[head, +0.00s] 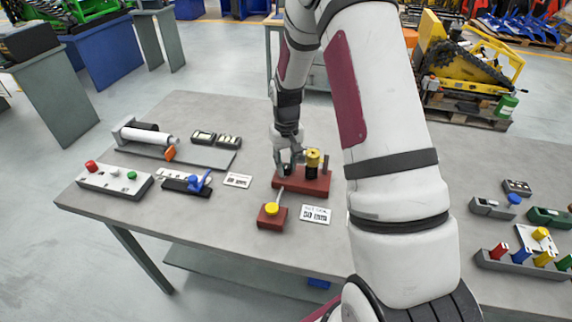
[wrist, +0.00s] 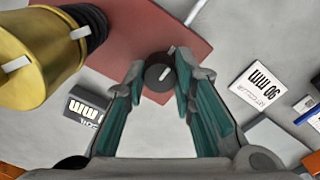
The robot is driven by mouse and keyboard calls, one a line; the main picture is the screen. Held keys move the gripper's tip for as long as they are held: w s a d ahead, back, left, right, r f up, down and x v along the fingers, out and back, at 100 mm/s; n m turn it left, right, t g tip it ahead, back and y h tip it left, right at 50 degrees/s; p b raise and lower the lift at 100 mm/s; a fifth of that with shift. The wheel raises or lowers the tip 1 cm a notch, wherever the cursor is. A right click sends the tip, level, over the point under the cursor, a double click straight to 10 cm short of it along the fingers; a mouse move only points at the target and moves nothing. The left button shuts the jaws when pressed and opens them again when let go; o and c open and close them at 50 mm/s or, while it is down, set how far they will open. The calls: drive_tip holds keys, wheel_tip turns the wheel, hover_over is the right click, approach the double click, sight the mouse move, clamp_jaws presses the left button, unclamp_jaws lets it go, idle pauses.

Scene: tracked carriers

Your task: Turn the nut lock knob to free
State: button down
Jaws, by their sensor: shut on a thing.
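The nut lock knob (wrist: 158,78) is a small dark round knob with a white pointer line, seen from above in the wrist view. Its pointer lies diagonally in the picture. My gripper (head: 287,168) is shut on it, with a green-padded finger on each side.
A red block with a yellow button (head: 271,211) and a lever stands just in front. White label cards (head: 316,214) lie nearby. A blue-handled clamp (head: 198,182) and a button box (head: 113,180) are to the left. My arm covers the table's middle right.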

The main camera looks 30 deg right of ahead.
sight(286, 166)
idle(0.4)
drive_tip(key=c, duration=1.3)
unclamp_jaws()
drive_tip(key=shift+c, duration=0.2)
drive_tip(key=shift+r, duration=0.15)
wheel_tip(286, 166, up, 12)
